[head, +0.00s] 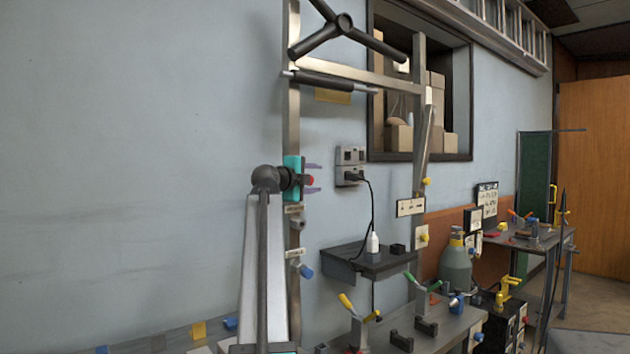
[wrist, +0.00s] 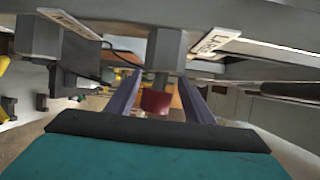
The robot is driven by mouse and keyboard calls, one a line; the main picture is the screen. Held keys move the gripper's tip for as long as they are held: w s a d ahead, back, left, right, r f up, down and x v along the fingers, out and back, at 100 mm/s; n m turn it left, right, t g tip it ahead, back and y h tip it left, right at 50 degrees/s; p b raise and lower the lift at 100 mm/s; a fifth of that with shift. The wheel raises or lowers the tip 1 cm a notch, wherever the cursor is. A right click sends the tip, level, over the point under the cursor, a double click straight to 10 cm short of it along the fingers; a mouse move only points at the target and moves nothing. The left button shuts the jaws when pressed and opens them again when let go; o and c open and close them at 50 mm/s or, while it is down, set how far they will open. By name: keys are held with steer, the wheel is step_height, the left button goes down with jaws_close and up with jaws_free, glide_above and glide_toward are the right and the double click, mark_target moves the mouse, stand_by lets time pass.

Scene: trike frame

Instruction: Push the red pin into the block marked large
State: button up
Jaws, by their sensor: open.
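The red pin (wrist: 157,102) shows in the wrist view with its red head towards me. Its grey shaft runs to a grey block (wrist: 166,48), and a length of shaft shows outside the block. A white label (wrist: 215,42) beside that block seems to read LARGE, seen at a slant. My gripper (wrist: 160,80) is open, its two purple fingers on either side of the pin and apart from its head. In the head view my gripper (head: 314,178) is at the upright post, with the red head (head: 309,181) between its fingers. The block is hidden there.
Below on the post (head: 293,318) are another grey block (head: 298,223) with a label and a blue pin (head: 306,271). A small shelf (head: 368,262) with a white bottle stands to the right. A bench (head: 430,330) with clamps lies lower right.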

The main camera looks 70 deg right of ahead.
steer(key=shift+a, duration=0.1)
steer(key=w+a+p, duration=0.1)
steer(key=w+a, duration=0.1)
steer(key=a, duration=1.1)
steer(key=shift+w+a+r+p, duration=0.2)
steer(key=shift+r+p, duration=0.1)
steer(key=shift+r, duration=0.05)
stand_by(0.7)
